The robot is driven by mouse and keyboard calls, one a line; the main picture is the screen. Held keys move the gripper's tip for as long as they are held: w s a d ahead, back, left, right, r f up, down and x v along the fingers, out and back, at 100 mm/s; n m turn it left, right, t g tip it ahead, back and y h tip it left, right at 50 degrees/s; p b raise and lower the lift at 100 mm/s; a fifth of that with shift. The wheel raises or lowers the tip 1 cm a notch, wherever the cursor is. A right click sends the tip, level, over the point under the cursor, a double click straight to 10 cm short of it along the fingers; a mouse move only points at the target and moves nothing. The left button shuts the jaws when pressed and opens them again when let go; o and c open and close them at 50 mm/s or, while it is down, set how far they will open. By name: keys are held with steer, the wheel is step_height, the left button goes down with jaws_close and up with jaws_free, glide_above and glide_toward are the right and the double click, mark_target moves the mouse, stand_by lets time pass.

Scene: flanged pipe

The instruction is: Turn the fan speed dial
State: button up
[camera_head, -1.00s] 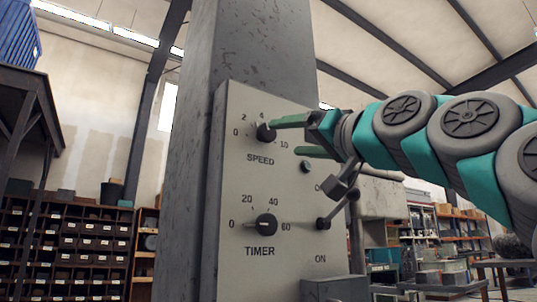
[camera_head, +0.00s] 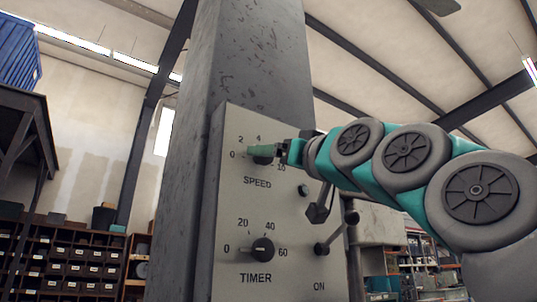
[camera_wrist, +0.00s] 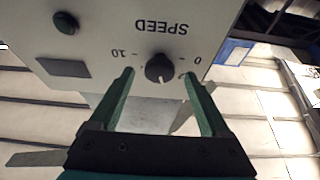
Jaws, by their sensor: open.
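The SPEED dial is a dark round knob on the pale control panel (camera_head: 290,225). In the wrist view, which is upside down, the dial (camera_wrist: 160,68) shows clearly, with a light mark toward the bottom of the picture. My gripper (camera_wrist: 158,74) is open, with one fingertip on each side of the dial and a gap on both sides. I see no contact. Some of the scale numbers are hidden by the fingers.
Below, the TIMER dial (camera_head: 262,250) points toward 0. A small round dark knob (camera_head: 304,190) and a toggle lever (camera_head: 322,249) stick out right of the dials. The panel is fixed on a grey column (camera_head: 250,60). Shelves with bins (camera_head: 75,265) stand behind at left.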

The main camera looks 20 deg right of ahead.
steer(key=shift+x, duration=1.05)
steer(key=shift+w, duration=0.1)
jaws_close()
